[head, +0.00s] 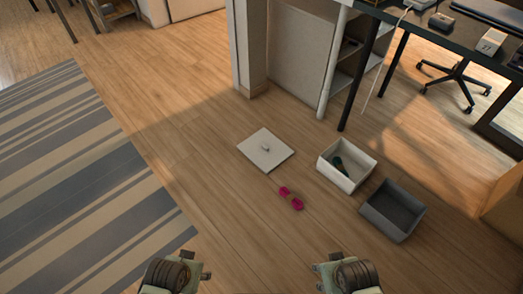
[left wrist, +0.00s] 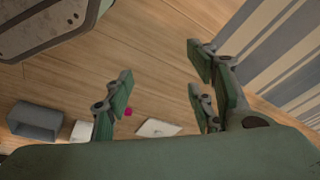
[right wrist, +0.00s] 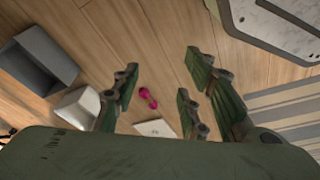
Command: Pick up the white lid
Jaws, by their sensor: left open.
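The white lid (head: 273,159) lies flat on the wooden floor, a square plate with a small knob on top. It also shows in the left wrist view (left wrist: 157,128) and the right wrist view (right wrist: 153,128). My left gripper (head: 204,276) is at the bottom of the head view, apart from the lid; its fingers stand open and empty in the left wrist view (left wrist: 160,82). My right gripper (head: 318,267) is at the bottom right of centre, also apart from the lid; its fingers are open and empty in the right wrist view (right wrist: 158,76).
A white box (head: 335,178) with a dark item inside and a grey box (head: 384,222) stand to the right. A striped rug (head: 90,190) covers the left. A desk (head: 420,32) stands behind.

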